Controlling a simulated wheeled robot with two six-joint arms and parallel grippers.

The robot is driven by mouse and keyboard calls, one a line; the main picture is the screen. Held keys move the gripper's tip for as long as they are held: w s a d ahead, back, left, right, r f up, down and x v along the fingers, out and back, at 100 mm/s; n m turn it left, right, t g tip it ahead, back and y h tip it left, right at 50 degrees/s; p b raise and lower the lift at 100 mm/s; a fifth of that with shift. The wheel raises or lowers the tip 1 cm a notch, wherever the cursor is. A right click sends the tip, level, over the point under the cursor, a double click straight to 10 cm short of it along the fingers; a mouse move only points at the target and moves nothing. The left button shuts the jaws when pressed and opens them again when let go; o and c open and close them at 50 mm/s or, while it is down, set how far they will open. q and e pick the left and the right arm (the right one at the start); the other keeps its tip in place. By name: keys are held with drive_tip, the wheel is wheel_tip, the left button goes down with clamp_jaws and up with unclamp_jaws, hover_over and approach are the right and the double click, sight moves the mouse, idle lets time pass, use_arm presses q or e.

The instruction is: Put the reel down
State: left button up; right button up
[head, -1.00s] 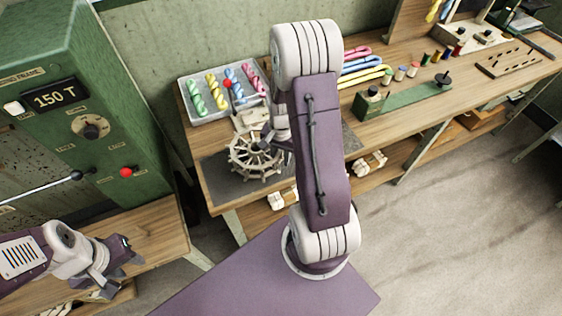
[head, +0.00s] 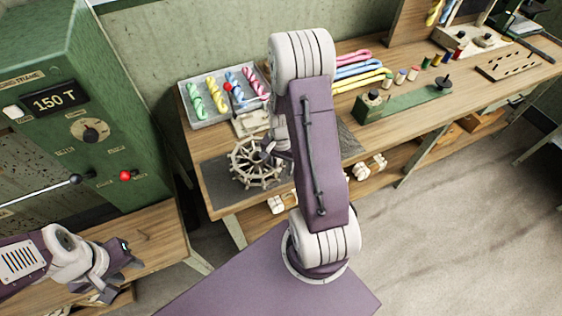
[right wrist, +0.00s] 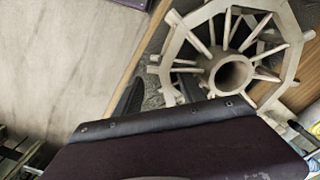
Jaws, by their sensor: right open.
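The reel (head: 256,163) is a pale wooden wheel with spokes and a round hub. In the head view it is on the dark mat (head: 221,190) at the near left end of the long bench. In the right wrist view the reel (right wrist: 232,72) fills the upper right, hub facing the camera. My right gripper (head: 273,151) is open beside the reel's right side, partly hidden by my arm; whether it touches the reel cannot be told. My left gripper (head: 122,275) is empty, its fingers apart, over the lower left table.
A tray (head: 199,124) of coloured skeins stands behind the reel. A green machine (head: 95,105) with a 150 T display stands at left. Looped skeins (head: 358,72), small spools and a green-based device (head: 408,103) lie along the bench to the right. The floor at right is clear.

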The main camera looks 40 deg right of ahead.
wheel_tip(320, 180, up, 12)
drive_tip(key=s+a+n, duration=0.2)
drive_tip(key=a+n, duration=0.3)
drive_tip(key=a, duration=0.2)
drive_tip(key=s+a+f+n+t, duration=0.1)
drive_tip(key=s+a+n, duration=0.2)
drive_tip(key=a+n, duration=0.3)
drive_tip(key=shift+s+a, duration=0.3)
drive_tip(key=shift+a, duration=0.05)
